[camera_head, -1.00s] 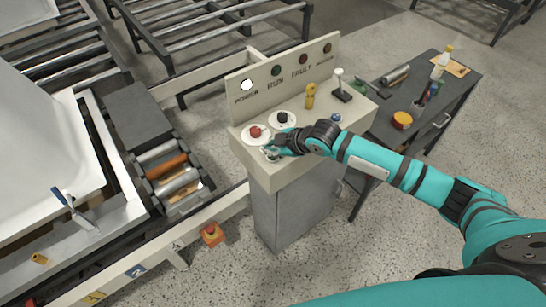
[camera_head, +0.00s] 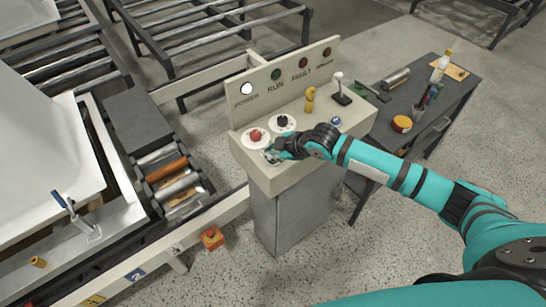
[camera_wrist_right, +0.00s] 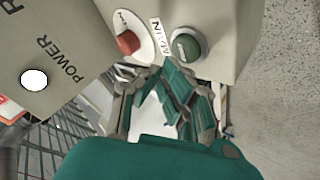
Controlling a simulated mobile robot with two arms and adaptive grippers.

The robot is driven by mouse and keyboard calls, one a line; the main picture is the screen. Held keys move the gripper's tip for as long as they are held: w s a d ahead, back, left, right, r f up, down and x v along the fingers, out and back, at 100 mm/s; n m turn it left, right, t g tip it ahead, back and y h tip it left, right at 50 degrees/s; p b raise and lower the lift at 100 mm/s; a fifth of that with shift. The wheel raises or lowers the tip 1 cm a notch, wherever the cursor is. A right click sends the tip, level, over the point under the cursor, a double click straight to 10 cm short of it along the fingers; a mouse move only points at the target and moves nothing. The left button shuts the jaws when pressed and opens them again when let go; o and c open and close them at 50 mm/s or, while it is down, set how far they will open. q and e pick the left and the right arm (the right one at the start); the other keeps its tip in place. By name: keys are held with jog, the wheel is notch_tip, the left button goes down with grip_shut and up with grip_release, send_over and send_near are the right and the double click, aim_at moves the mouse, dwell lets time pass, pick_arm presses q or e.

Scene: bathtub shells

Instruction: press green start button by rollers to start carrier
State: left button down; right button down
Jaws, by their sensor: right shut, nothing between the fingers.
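The control console (camera_head: 262,178) stands by the rollers (camera_head: 172,180), with a slanted top and an upright lamp panel. The green button (camera_wrist_right: 187,46) shows in the right wrist view, beside the "MAIN" label and to the right of a red button (camera_wrist_right: 128,42). In the head view my gripper covers the green button. My right gripper (camera_head: 271,154) is shut and empty, low over the console's front edge. In the right wrist view its closed fingers (camera_wrist_right: 176,72) point at the green button, very close; I cannot tell whether they touch it. My left gripper is out of view.
The white power lamp (camera_head: 246,88) is bright; the green RUN lamp (camera_head: 276,74) looks dark. A black knob (camera_head: 282,121), a yellow switch (camera_head: 310,98) and a lever (camera_head: 340,86) stand on the console. A dark side table (camera_head: 440,112) holds tools. An orange box (camera_head: 212,238) sits low in front.

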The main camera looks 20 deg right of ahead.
jog(key=shift+f, duration=0.15)
jog(key=shift+f, duration=0.3)
